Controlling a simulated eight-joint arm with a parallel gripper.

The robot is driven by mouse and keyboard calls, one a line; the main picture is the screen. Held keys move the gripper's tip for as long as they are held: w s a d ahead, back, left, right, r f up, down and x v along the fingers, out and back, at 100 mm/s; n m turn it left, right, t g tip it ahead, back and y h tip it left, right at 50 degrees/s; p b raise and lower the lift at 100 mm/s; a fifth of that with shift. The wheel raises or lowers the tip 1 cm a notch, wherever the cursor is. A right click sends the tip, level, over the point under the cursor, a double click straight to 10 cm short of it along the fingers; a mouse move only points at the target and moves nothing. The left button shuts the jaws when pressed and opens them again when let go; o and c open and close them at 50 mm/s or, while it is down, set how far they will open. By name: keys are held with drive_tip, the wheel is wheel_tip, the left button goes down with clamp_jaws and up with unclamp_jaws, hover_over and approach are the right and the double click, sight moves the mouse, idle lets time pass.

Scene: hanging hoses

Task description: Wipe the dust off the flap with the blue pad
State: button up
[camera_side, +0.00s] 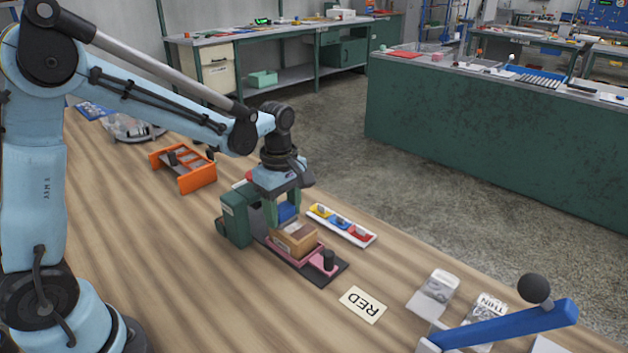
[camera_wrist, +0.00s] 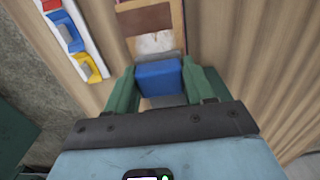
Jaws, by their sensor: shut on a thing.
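My gripper (camera_side: 284,207) is shut on the blue pad (camera_side: 288,212). In the wrist view the blue pad (camera_wrist: 158,78) sits between the two green fingers of my gripper (camera_wrist: 159,70). A brown cardboard box (camera_side: 296,238) stands on a pink and dark base in the side view, just in front of the pad. In the wrist view, the brown flap (camera_wrist: 146,19) has a whitish, dusty-looking patch (camera_wrist: 156,43) at its near end. The pad is right beside this patch; I cannot tell whether it touches. The pad hides what lies under it.
A white tray (camera_side: 341,225) with coloured pieces lies to the right. Bare table lies front left.

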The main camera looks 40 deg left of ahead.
sight(308, 237)
drive_tip(key=shift+d, duration=3.4)
drive_tip(key=shift+d+r, duration=0.1)
drive_tip(key=shift+r, duration=0.05)
wheel_tip(308, 237, up, 8)
